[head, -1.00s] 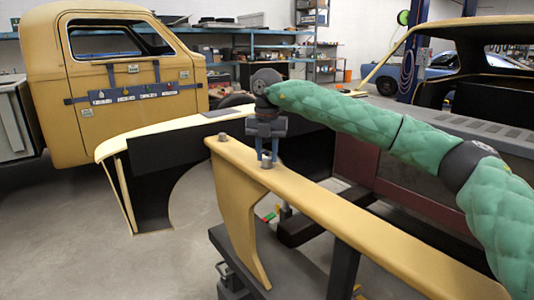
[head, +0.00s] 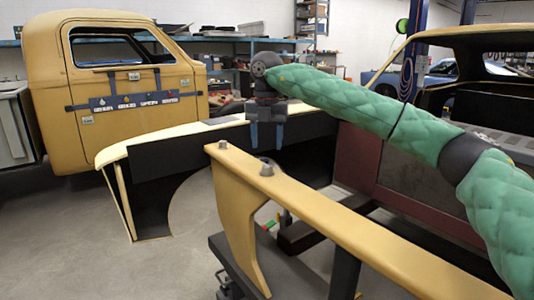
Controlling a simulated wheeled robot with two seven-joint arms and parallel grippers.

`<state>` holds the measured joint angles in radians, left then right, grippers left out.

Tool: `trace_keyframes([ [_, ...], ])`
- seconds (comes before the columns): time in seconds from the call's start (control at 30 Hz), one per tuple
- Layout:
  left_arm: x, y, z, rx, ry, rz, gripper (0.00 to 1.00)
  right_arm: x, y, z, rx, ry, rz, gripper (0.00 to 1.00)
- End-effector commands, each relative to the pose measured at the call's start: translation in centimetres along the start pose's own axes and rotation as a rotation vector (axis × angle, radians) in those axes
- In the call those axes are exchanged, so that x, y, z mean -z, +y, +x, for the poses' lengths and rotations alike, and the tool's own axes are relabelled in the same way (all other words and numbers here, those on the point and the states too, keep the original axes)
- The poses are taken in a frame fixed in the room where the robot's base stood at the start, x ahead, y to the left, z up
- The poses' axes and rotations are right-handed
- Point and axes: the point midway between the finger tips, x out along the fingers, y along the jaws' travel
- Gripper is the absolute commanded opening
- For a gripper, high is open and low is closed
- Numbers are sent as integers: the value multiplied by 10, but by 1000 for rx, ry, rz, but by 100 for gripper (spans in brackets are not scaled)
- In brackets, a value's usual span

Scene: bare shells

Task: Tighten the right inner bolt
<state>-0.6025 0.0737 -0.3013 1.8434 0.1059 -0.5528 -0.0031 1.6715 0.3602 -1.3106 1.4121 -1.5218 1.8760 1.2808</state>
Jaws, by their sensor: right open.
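Two grey bolts stand on the top edge of the near yellow panel (head: 330,210). One bolt (head: 222,144) is at the panel's far left end. The other bolt (head: 267,169) is a little nearer and to the right, with a wider base around it. My right gripper (head: 267,136) points down above and just behind this second bolt. Its two blue-grey fingers are apart and empty, and a visible gap separates them from the bolt. Whether either bolt is fully seated cannot be told. My left gripper is not in view.
A second yellow-edged panel (head: 170,142) with a dark side stands behind the near one. A yellow truck cab (head: 120,95) with a hanging tool strip (head: 130,102) is at the back left. The grey floor (head: 60,230) at left is clear.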

Motion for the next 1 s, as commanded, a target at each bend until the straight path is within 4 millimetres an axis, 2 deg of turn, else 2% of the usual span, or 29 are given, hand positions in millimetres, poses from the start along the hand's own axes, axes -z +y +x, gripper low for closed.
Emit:
trace_keyframes([
  [0.13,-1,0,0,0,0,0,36,0,0,-14,0,0,0,52],
  [0.57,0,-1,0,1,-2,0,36,0,0,-18,0,0,1,52],
  [1.0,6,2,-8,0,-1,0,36,0,0,-39,0,-1,1,52],
])
